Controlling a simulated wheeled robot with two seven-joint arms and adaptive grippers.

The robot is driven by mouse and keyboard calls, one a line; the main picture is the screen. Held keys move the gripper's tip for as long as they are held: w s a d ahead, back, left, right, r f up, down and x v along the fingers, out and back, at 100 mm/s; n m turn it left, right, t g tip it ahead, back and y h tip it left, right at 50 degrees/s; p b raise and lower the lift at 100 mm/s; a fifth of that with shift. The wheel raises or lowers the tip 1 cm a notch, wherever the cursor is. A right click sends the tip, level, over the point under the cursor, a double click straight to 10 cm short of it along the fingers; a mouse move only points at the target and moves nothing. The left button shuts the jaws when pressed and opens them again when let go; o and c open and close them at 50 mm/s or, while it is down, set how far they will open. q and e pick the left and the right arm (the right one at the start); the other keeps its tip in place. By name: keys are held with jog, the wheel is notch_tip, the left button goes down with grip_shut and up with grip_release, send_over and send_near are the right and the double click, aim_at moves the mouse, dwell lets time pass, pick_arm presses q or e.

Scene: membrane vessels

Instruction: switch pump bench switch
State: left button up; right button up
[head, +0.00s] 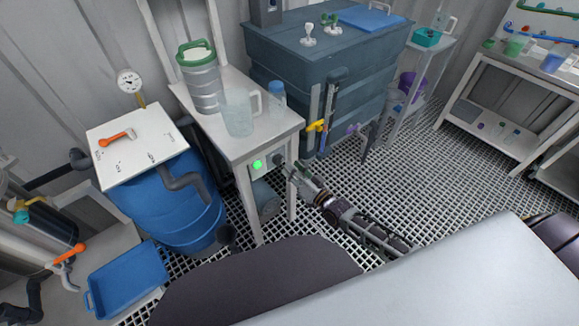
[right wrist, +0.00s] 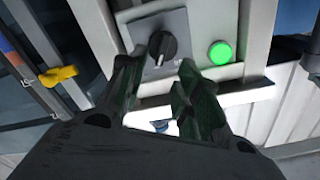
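My right gripper (head: 290,169) is at the bench front, by the switch plate. In the right wrist view its two dark fingers (right wrist: 157,65) are apart, with the knob just beyond the gap between their tips. I cannot tell whether they touch it. My left gripper is out of view.
A steel canister (head: 203,88), a clear jug (head: 238,112) and a blue-capped bottle (head: 277,98) stand on the bench. A blue barrel (head: 175,205) is to its left. A large grey-blue tank (head: 325,58) with a yellow valve (head: 317,126) stands behind right. Grated floor is clear at right.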

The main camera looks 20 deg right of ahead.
jog(key=v, duration=0.6)
jog(key=shift+s, duration=0.3)
dwell(0.7)
